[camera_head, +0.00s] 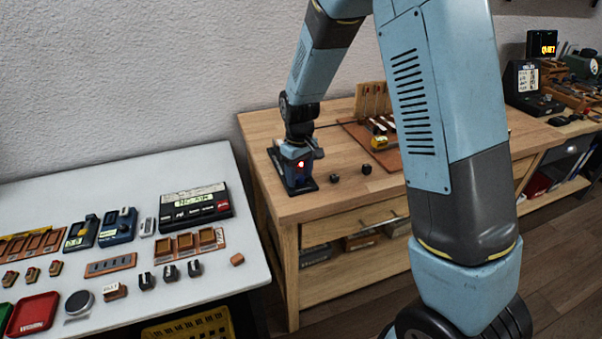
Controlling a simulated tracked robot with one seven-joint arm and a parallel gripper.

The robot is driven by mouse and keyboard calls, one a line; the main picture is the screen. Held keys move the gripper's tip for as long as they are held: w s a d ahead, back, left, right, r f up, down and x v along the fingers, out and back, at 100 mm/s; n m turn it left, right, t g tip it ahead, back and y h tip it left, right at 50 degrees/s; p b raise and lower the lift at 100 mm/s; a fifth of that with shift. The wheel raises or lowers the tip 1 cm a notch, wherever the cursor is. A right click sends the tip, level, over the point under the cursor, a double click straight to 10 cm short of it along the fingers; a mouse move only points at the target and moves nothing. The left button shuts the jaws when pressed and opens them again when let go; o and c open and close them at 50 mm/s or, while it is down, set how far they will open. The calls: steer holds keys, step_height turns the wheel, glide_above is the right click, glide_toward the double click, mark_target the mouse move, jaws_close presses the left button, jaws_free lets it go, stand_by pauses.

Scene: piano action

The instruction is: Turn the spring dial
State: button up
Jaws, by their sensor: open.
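My gripper (299,154) points down at the left end of the wooden workbench (285,205). It is right over a small dark blue device (297,179) on a black base (308,187), with a small red light or mark on its front. The fingers are small and overlap the device, so I cannot tell whether they touch it. I cannot make out a spring dial for certain; the gripper hides the top of the device.
Two small black blocks (366,169) lie right of the device. A wooden board with parts (381,142) stands behind them. A white table (220,263) at left holds trays, small devices and a display box (194,207). My arm crosses the right side of the view.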

mark_target(299, 176)
steer(key=shift+c, duration=0.2)
steer(key=c, duration=1)
steer(key=shift+m, duration=1.4)
steer(key=o, duration=1)
steer(key=shift+o, duration=0.2)
step_height(299, 176, up, 14)
steer(key=shift+f, duration=0.15)
